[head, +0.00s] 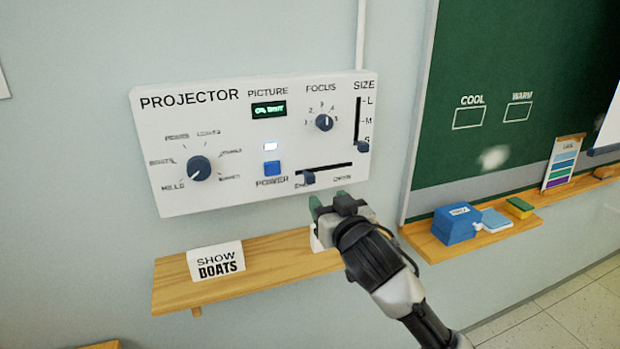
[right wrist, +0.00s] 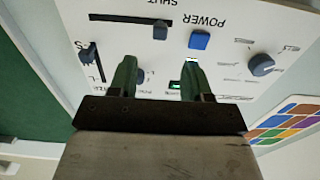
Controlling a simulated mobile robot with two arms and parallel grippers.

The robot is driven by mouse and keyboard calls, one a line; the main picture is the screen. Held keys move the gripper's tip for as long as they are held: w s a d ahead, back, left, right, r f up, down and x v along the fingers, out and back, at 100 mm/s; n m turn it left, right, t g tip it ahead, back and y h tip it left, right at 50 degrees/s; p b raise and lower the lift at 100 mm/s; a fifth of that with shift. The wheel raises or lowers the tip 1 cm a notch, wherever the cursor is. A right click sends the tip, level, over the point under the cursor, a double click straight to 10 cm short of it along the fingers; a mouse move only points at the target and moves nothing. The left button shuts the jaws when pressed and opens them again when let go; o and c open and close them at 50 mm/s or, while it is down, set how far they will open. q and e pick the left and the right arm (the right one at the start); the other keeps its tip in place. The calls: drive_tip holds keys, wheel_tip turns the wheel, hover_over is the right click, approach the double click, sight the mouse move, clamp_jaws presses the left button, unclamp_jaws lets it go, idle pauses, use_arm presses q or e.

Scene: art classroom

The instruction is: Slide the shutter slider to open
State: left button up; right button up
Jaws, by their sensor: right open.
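The shutter slider (head: 308,177) is a dark blue knob on a horizontal black slot at the lower right of the white projector panel (head: 240,100). It sits at the slot's left end, by the partly hidden SHUT label; OPEN is at the right end. In the right wrist view, which is upside down, the slider (right wrist: 160,31) is beyond the fingertips, between them in the picture. My right gripper (head: 330,203) is open and empty, just below the slider and apart from it. It also shows in the right wrist view (right wrist: 159,62). My left gripper is not in view.
Near the slider are the blue power button (head: 271,168), the focus knob (head: 323,122) and the size slider (head: 362,146). A wooden shelf (head: 280,255) below holds a SHOW BOATS card (head: 216,261). A chalkboard ledge (head: 470,240) with a blue box (head: 456,224) is at right.

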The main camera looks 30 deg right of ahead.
sight(312, 180)
drive_tip(key=p+x, duration=0.1)
drive_tip(key=x, duration=0.3)
drive_tip(key=p+x, duration=0.2)
drive_tip(key=x, duration=0.3)
drive_tip(key=shift+w+r, duration=0.15)
drive_tip(key=shift+r, duration=0.05)
drive_tip(key=shift+w+d+f, duration=0.1)
drive_tip(key=shift+w+d, duration=0.05)
drive_tip(key=shift+w, duration=0.55)
drive_tip(key=shift+c, duration=0.3)
clamp_jaws()
